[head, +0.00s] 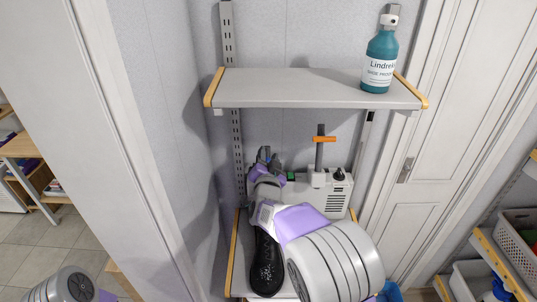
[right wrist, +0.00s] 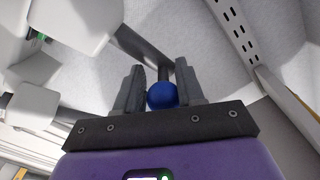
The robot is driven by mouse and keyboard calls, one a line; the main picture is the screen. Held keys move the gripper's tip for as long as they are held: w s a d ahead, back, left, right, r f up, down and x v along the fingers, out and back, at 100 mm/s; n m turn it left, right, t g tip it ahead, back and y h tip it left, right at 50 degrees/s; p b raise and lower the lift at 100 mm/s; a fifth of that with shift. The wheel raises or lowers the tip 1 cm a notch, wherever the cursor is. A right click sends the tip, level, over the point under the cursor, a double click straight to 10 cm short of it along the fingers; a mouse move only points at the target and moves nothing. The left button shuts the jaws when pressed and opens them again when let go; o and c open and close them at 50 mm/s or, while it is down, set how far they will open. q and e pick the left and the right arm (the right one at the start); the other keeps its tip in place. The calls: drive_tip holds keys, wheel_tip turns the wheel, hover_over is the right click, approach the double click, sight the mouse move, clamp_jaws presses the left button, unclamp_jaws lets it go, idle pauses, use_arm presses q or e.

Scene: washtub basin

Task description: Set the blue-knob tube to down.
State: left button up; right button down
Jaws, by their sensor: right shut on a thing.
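The blue knob (right wrist: 162,95) shows in the right wrist view between the two dark fingers of my right gripper (right wrist: 161,92), which is shut on it. A dark grey tube (right wrist: 145,47) runs behind the knob toward a white housing. In the head view my right gripper (head: 268,158) is at the left side of the white machine (head: 318,198) on the lower shelf. There the gripper and arm mostly hide the blue-knob tube, so I cannot tell its exact angle. My left gripper is not in view.
The machine also has an upright grey tube with an orange handle (head: 325,139) and a black dial (head: 338,175). An upper shelf (head: 290,88) hangs above, with a teal bottle (head: 380,55). A white door (head: 445,130) stands to the right, baskets (head: 517,238) at the lower right.

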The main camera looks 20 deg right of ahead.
drive_tip(key=shift+s+a+f+b, duration=0.15)
drive_tip(key=shift+a+f+b, duration=0.1)
drive_tip(key=shift+f, duration=0.25)
drive_tip(key=shift+s+a+f+b, duration=0.1)
drive_tip(key=shift+a+f+b, duration=0.1)
drive_tip(key=shift+f, duration=0.25)
drive_tip(key=c, duration=0.9)
unclamp_jaws()
drive_tip(key=shift+o, duration=0.2)
drive_tip(key=shift+d, duration=0.1)
drive_tip(key=v, duration=0.7)
drive_tip(key=shift+s, duration=0.3)
